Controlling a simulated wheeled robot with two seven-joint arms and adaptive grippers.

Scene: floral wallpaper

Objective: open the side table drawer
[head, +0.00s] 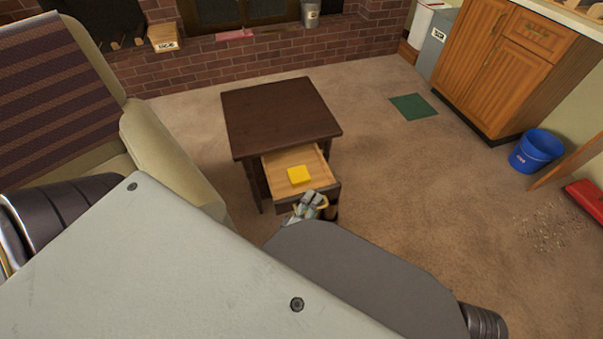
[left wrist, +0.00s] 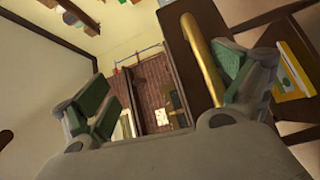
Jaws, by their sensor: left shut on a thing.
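The dark brown side table (head: 277,100) stands on the carpet. Its drawer (head: 286,163) is pulled well out, showing a light wood inside with a yellow block lying in it (head: 299,175). My left gripper (head: 312,203) is at the drawer's front, partly hidden by my arm. My right gripper is not in view.
A striped armchair (head: 165,150) stands close to the left of the table. A brick fireplace (head: 240,62) is behind. Wooden cabinets (head: 500,70), a blue bucket (head: 537,151) and a green mat (head: 413,107) are at right.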

